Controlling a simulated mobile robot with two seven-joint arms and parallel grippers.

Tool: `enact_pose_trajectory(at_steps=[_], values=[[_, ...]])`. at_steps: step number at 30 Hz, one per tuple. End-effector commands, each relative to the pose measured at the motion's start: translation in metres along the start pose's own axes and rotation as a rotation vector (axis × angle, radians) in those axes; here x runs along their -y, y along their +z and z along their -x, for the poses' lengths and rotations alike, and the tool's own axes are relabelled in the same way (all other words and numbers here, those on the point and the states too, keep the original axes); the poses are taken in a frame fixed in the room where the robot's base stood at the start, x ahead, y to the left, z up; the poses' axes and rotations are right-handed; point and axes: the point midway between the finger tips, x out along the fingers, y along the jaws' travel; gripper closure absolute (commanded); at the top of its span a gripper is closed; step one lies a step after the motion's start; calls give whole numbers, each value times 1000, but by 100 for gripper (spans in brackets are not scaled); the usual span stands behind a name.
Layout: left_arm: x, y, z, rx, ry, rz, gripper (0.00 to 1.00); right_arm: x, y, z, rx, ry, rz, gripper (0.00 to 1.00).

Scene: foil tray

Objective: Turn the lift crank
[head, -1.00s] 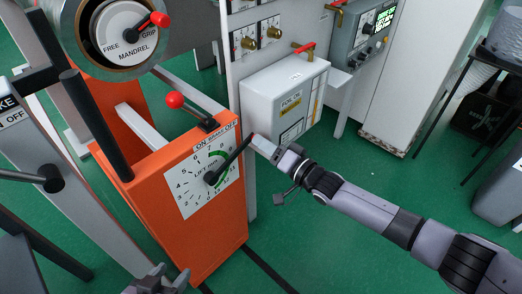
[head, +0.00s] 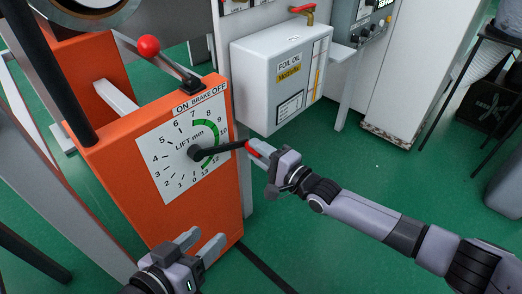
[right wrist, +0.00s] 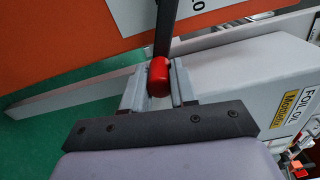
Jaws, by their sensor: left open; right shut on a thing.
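The lift crank (head: 225,149) is a black arm on a hub at the centre of a white dial (head: 160,165) marked LIFT mm, on an orange housing (head: 215,205). The crank points right and slightly up, near the 10 and 11 marks. My right gripper (head: 262,153) is shut on its red handle (head: 255,146). In the right wrist view the red handle (right wrist: 159,76) sits between the two fingers of the right gripper (right wrist: 160,88). My left gripper (head: 204,246) is open and empty, in front of the housing's lower part.
A brake lever with a red ball (head: 148,45) leans left above the housing, by the ON BRAKE OFF label (head: 200,99). A white foil oil box (head: 280,75) is mounted behind the right gripper. Green floor (head: 350,240) is open at the lower right.

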Motion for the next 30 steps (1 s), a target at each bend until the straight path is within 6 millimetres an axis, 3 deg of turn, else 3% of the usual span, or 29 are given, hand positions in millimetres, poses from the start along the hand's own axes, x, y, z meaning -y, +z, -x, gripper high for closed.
enact_pose_trajectory(at_steps=[1, 3, 20, 21, 22, 30], values=[[-1, 2, -2, -4, 10, 9, 47, -13, 2, 2, 0, 18, -16, 100], [-2, 2, -4, -7, 19, 17, 47, -14, 3, 2, 1, 18, -32, 100], [-6, 1, -5, -12, 34, 30, 47, -17, 7, 2, 5, 19, -55, 100], [-6, 1, -5, -12, 34, 30, 47, -16, 7, 2, 5, 19, -55, 60], [-6, 1, -5, -12, 34, 30, 47, -16, 7, 2, 5, 18, -55, 50], [-6, 0, -5, -12, 34, 30, 47, -12, 6, 1, 4, 9, -54, 47]])
